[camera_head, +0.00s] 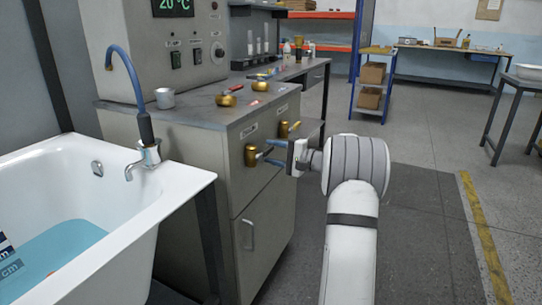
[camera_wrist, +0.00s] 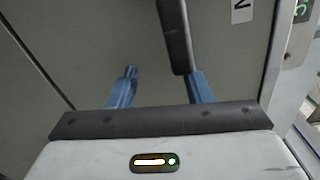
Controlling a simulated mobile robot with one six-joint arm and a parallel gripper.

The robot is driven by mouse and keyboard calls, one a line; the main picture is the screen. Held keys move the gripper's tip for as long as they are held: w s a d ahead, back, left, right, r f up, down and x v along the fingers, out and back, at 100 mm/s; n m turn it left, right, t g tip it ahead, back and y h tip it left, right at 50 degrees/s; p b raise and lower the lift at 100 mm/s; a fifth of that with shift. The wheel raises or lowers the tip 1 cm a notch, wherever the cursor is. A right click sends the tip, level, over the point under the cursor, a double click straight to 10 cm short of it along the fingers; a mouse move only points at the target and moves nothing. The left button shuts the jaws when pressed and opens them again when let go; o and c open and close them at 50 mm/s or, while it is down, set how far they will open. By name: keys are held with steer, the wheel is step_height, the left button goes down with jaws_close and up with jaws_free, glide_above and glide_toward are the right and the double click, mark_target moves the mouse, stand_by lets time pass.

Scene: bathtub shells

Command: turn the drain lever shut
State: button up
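A brass valve (camera_head: 251,155) sits on the upper front of the grey cabinet, under a small label; I cannot read which valve it is. A second brass valve (camera_head: 284,129) is to its right. My gripper (camera_head: 268,154) is at the left valve, its two blue fingers apart, pointing at the cabinet front. In the wrist view my gripper (camera_wrist: 160,88) is open, and a dark lever handle (camera_wrist: 174,35) hangs down from the top edge, its lower end at the right finger. I cannot tell whether they touch. Nothing is seen clamped between the fingers.
A white bathtub (camera_head: 120,225) with blue water (camera_head: 55,258) and a tap (camera_head: 145,160) stands left of the cabinet (camera_head: 215,180). A metal cup (camera_head: 165,98) and more brass parts (camera_head: 226,100) lie on the cabinet top. A cabinet door handle (camera_head: 249,235) is below.

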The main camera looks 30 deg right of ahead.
steer(key=shift+s+a+r+n+y, duration=0.25)
steer(key=shift+s+a+n+y, duration=0.1)
steer(key=shift+a+y, duration=0.15)
steer(key=shift+d+h, duration=0.3)
steer(key=shift+d, duration=0.1)
steer(key=b+v, duration=0.1)
steer(key=v, duration=0.8)
steer(key=shift+r, duration=0.3)
steer(key=shift+b, duration=0.35)
steer(key=p+v, duration=0.2)
steer(key=v, duration=0.6)
steer(key=shift+p, duration=0.35)
